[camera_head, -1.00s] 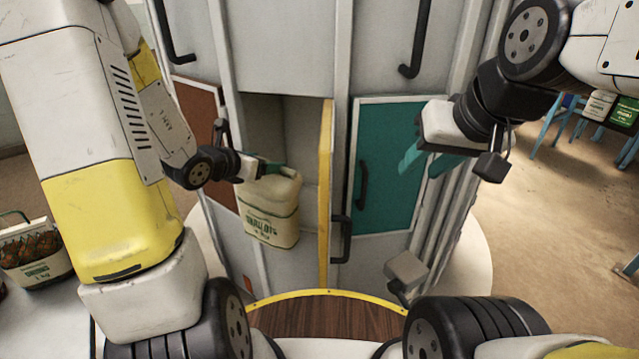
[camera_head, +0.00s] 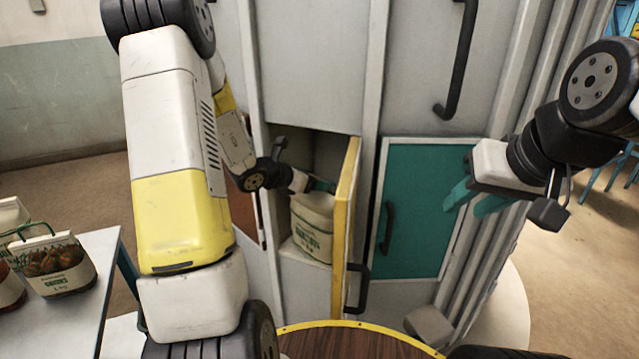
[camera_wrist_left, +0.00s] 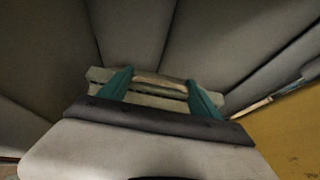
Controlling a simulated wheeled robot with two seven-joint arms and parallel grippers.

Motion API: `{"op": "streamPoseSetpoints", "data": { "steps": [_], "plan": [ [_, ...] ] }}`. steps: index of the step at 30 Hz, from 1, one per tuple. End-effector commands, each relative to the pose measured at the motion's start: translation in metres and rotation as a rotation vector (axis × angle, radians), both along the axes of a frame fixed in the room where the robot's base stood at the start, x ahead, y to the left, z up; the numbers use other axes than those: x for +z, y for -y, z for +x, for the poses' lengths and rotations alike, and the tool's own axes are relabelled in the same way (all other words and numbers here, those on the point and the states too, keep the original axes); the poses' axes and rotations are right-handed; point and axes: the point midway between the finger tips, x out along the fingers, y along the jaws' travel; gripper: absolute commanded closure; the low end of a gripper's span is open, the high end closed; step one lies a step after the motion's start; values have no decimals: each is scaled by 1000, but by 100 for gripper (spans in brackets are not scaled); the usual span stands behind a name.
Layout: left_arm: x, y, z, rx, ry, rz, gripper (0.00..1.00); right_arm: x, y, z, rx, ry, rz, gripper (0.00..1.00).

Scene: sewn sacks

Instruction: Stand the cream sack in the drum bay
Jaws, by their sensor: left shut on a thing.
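The cream sack (camera_head: 311,226) with green print is upright at the mouth of the open drum bay (camera_head: 327,150). Its lower edge is close to the bay floor (camera_head: 304,261); I cannot tell whether it touches. My left gripper (camera_head: 322,186) is shut on the sack's top, which also shows between the teal fingers in the left wrist view (camera_wrist_left: 160,82). The yellow-edged bay door (camera_head: 345,215) stands open at the right of the sack and hides part of it. My right gripper (camera_head: 468,203) is open and empty in front of the teal door.
The teal door (camera_head: 425,215) is closed, with a dark handle. A brown door (camera_head: 243,210) is partly hidden behind my left arm. A white table (camera_head: 98,262) at left holds a sack of reddish produce (camera_head: 57,265) and others. A wooden surface (camera_head: 345,342) is at the bottom.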

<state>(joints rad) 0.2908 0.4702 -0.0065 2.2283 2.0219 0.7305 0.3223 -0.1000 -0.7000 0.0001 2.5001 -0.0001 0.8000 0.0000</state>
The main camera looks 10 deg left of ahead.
Motion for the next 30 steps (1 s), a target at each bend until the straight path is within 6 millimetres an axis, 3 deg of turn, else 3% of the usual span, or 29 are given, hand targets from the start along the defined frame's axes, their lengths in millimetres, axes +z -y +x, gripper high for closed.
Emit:
{"op": "streamPoseSetpoints", "data": {
  "steps": [4, 13, 21, 30],
  "plan": [
    [4, 6, 23, -3, 11, -3, 100, 0, 0, 0, 0, 0, 0, 64],
    [5, 8, 37, -2, 10, -3, 100, 0, 0, 0, 0, 0, 0, 64],
    [5, 13, 64, -2, 12, -4, 100, 0, 0, 0, 0, 0, 0, 64],
    [-6, 15, 72, -2, 9, -4, 100, 0, 0, 0, 0, 0, 0, 64]
  ]
}}
